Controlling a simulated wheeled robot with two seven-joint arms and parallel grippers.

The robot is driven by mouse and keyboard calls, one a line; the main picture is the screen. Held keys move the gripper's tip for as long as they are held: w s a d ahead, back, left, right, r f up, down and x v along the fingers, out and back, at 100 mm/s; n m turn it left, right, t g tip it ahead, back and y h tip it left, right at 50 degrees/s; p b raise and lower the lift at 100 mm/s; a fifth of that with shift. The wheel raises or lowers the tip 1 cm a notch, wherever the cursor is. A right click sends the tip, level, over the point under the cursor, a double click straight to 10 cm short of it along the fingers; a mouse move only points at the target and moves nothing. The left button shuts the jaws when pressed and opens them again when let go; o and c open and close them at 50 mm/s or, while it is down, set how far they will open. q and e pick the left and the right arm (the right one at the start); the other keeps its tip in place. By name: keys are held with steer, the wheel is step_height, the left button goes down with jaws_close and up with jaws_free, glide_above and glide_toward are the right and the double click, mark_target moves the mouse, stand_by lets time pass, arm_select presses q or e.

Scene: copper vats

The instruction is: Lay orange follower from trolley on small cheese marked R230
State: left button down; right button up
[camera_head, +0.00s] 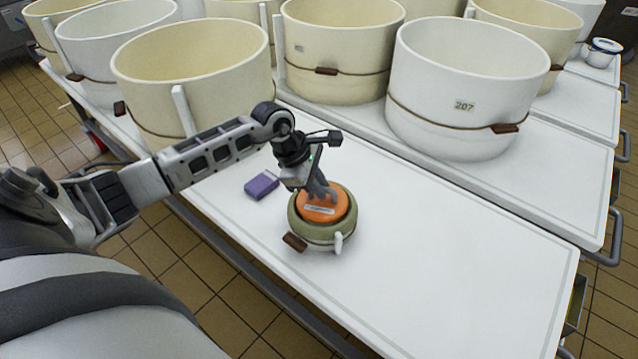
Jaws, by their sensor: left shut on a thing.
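The orange follower (325,212) is a round disc with a pale label strip on top. It sits within the rim of a small round olive-green mould or cheese (316,232) on the white table. This small round has a pale band, a brown tab and a white peg at its front; I cannot read R230 on it. My left gripper (318,191) reaches down from above and is shut on the orange follower. Whether the follower rests fully on what is beneath it is hidden. My right gripper is not in view.
A purple block (262,185) lies left of the small round. Large cream and white round moulds stand behind, including a white one marked 207 (462,75). The white tabletop (460,265) at right is clear.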

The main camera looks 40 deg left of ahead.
arm_select(q)
steer(key=c, duration=1.4)
jaws_free()
steer(key=shift+r+p, duration=2.35)
steer(key=shift+r, duration=1.2)
